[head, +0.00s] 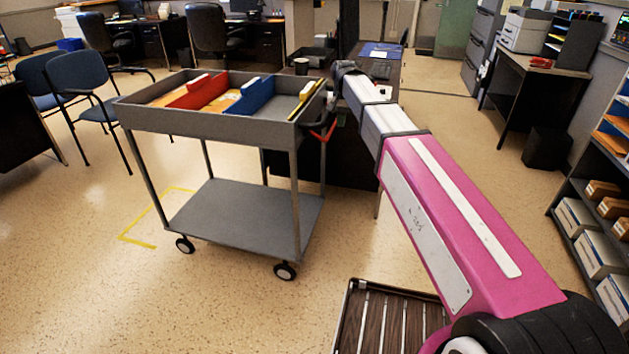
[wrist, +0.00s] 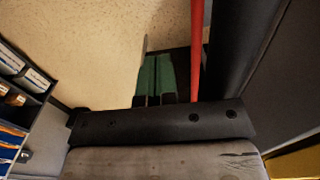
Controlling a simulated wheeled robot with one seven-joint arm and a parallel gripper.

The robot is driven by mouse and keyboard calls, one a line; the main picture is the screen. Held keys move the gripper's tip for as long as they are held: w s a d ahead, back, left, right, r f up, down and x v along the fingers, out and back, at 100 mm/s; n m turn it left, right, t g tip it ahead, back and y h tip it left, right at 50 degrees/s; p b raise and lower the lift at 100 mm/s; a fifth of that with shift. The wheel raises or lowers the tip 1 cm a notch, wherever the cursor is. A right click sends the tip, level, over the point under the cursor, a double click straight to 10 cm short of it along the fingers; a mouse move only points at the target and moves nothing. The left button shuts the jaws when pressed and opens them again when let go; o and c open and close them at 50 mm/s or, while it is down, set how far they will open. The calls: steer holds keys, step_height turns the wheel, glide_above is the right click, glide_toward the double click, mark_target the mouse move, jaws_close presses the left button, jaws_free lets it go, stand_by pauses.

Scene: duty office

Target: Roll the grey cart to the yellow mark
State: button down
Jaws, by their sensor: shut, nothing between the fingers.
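The grey cart (head: 240,215) stands upright on its wheels, with folders in its top tray. The yellow mark (head: 137,243) is a taped outline on the floor, partly visible at the cart's left end and beneath it. The cart's lower shelf hides some of the floor there. A red handle (head: 323,131) shows at the cart's right end. My gripper is beside that end, its fingers not clear in the head view. In the wrist view my gripper (wrist: 157,75) has its green-padded fingers shut and empty. A red bar (wrist: 196,50) runs just right of them.
A dark desk (head: 385,75) stands close behind the cart's right end. Blue chairs (head: 85,85) are at the left. A shelf unit (head: 590,215) with boxes is at the right. The floor left and in front of the cart is clear.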

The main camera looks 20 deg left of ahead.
steer(key=shift+a, duration=11.35)
